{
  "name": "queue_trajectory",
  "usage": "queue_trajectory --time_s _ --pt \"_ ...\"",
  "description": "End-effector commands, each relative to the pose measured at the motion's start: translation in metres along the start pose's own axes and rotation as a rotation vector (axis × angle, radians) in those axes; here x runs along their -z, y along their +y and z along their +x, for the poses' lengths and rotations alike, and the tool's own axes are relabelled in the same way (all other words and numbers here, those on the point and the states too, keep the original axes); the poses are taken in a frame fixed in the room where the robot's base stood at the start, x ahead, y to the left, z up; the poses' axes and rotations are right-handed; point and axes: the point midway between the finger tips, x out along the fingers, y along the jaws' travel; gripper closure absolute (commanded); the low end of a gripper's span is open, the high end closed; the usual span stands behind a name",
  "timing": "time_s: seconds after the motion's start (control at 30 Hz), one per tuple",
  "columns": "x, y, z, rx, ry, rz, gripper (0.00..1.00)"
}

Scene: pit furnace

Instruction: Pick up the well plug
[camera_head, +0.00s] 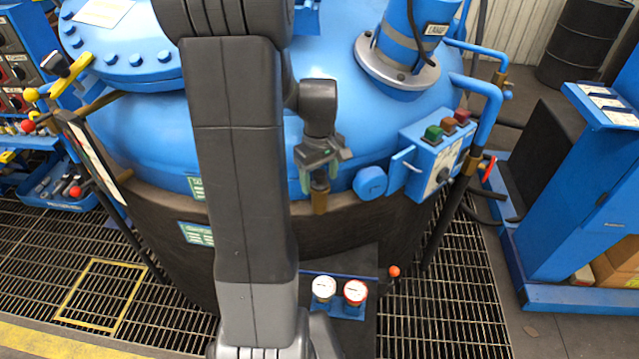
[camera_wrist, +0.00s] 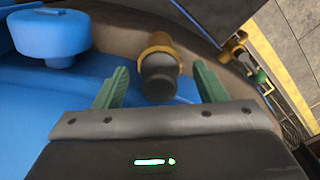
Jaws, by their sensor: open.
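The well plug, as far as I can tell, is a small piece with a dark rounded end and a brass collar (camera_wrist: 160,68). In the head view it shows as a brown-brass stub (camera_head: 320,198) at the front rim of the blue vessel (camera_head: 345,120). My gripper (camera_head: 320,178) is right above it, fingers pointing down. In the wrist view my open gripper (camera_wrist: 160,75) has one green finger on each side of the plug, with a gap visible on both sides. The plug's lower part is hidden.
A blue round knob (camera_head: 370,181) and a control box (camera_head: 435,150) with coloured buttons stand to the right on the vessel. Two gauges (camera_head: 340,291) sit below. My arm covers the vessel's middle. Grated floor (camera_head: 450,310) lies around.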

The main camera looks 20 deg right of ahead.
Motion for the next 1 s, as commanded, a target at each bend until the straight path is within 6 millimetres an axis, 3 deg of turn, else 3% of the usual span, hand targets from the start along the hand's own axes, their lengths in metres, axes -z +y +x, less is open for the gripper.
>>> queue_trajectory --time_s 0.2,0.47,0.83,1.0 --pt "0.0 0.0 0.001 0.0 0.0 0.0 0.35" --pt "0.0 0.0 0.001 0.0 0.0 -0.001 0.83" --pt "0.001 0.0 -0.002 -0.001 0.001 -0.001 0.83" --pt "0.001 0.001 -0.026 -0.004 0.005 -0.001 0.83"
